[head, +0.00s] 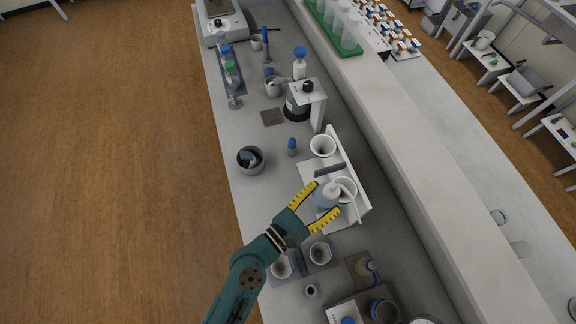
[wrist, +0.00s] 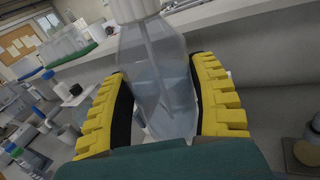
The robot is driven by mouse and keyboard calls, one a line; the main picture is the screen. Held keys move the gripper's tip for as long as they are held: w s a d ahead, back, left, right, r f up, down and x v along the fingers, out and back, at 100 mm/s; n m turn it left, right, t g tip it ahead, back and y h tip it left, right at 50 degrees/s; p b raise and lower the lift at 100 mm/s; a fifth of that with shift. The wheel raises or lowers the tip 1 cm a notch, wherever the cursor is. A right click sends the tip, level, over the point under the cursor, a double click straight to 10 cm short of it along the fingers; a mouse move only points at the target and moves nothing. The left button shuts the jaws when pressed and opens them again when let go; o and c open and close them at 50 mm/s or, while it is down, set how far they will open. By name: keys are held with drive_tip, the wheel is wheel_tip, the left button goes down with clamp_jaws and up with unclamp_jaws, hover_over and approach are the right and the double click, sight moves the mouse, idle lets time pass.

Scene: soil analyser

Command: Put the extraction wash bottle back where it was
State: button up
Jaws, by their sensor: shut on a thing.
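The wash bottle (head: 326,195) is a clear bottle with a white cap and a pale spout. In the wrist view the bottle (wrist: 160,75) fills the middle, with liquid and a dip tube inside. My gripper (head: 327,200) has its yellow fingers on both sides of the bottle and is shut on it; the fingers (wrist: 165,105) also show in the wrist view. The bottle is at the front of a white rack (head: 362,205) with white funnels. I cannot tell whether its base touches anything; its lower part is hidden.
A white funnel (head: 323,145) sits in the rack behind the bottle. Two cups (head: 282,267) stand close to my arm. A raised ledge (head: 400,130) runs along the right. Bare bench lies around the bin.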

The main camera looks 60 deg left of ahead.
drive_tip(key=s+a+f+n+g+y+b, duration=0.25)
drive_tip(key=s+a+f+y+b, duration=0.2)
drive_tip(key=a+f+b, duration=0.3)
drive_tip(key=s+a+f+n+g+y+b, duration=0.1)
drive_tip(key=s+a+f+n+y+b, duration=0.25)
drive_tip(key=s+a+f+b, duration=0.35)
drive_tip(key=shift+n, duration=0.6)
drive_tip(key=shift+w+a+f+b, duration=0.1)
drive_tip(key=shift+a+f+b, duration=0.1)
drive_tip(key=shift+f+b, duration=1.2)
drive_tip(key=shift+s+a+f+b, duration=0.1)
drive_tip(key=shift+a+f+b, duration=0.25)
drive_tip(key=shift+f, duration=1.9)
drive_tip(key=shift+w+a+f+b, duration=0.1)
drive_tip(key=shift+f+b, duration=0.95)
drive_tip(key=shift+f, duration=0.75)
drive_tip(key=o, duration=0.8)
